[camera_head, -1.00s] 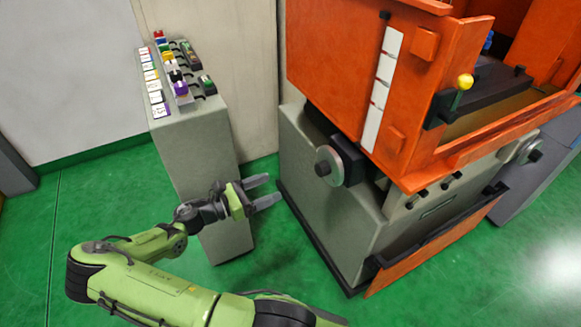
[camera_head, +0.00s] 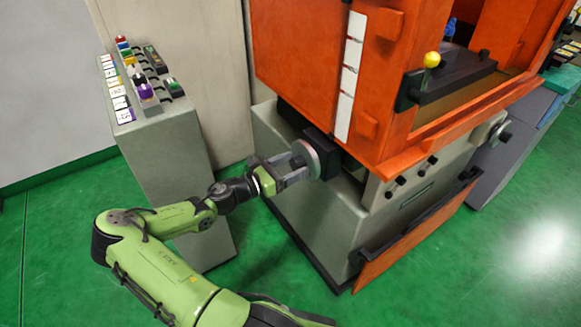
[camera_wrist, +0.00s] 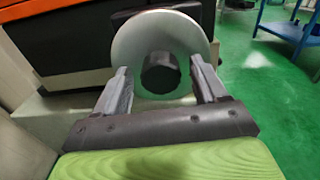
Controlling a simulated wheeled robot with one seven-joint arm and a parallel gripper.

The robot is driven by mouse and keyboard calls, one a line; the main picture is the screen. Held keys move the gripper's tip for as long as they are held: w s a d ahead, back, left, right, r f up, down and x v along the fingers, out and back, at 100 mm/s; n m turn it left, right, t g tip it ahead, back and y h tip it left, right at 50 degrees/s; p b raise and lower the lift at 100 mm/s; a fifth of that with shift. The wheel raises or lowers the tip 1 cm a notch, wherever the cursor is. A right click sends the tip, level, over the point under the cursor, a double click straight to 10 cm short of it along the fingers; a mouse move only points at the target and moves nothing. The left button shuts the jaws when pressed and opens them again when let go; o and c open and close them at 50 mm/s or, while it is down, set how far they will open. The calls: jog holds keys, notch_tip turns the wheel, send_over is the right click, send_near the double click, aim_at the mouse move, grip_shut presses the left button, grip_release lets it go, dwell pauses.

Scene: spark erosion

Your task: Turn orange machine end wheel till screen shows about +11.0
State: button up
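The orange machine (camera_head: 300,50) stands on a grey base on the right of the head view. Its end wheel (camera_head: 309,158) is a pale grey disc on the side of the base; in the wrist view the wheel (camera_wrist: 128,52) faces me with a dark central knob (camera_wrist: 160,73). My gripper (camera_head: 292,163) is at the wheel. In the wrist view my gripper (camera_wrist: 160,85) is open, its fingers on either side of the knob, with visible gaps to it. Whether the fingertips touch the disc I cannot tell. No screen reading can be made out.
An orange panel (camera_head: 415,240) slants out low at the machine's front. A blue table (camera_wrist: 292,32) stands far off in the wrist view. Green floor is clear in front.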

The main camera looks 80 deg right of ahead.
jog(key=c, duration=1)
jog(key=shift+m+p, duration=0.35)
jog(key=shift+m, duration=0.35)
jog(key=o, duration=1.1)
jog(key=shift+c, duration=0.2)
jog(key=shift+a, duration=0.1)
jog(key=p+v, duration=0.3)
jog(key=v, duration=1.2)
jog(key=shift+w+a, duration=0.25)
jog(key=shift+w, duration=0.05)
